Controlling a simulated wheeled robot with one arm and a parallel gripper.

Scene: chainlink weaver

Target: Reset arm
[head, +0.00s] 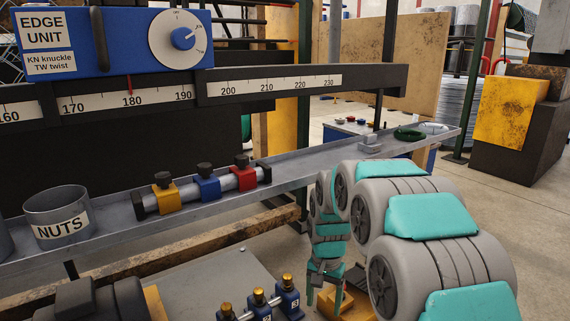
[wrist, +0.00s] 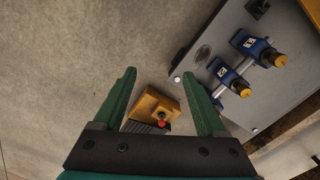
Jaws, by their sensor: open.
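My gripper (wrist: 162,82) is open, with its two green fingers spread wide in the wrist view. Nothing is held between them. A yellow block (wrist: 154,103) with a red knob and a dark ribbed part shows in the gap between the fingers, apart from them; how far below cannot be told. In the head view my gripper (head: 325,284) hangs pointing down at the lower middle, in front of a yellow piece (head: 352,306). My arm hides part of that area.
A grey plate (wrist: 219,22) with blue brass-topped units (wrist: 250,44) lies right of my gripper. In the head view, a long grey tray (head: 108,217) holds a NUTS cup (head: 57,220) and yellow, blue and red clamps on a bar. Bare floor lies left in the wrist view.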

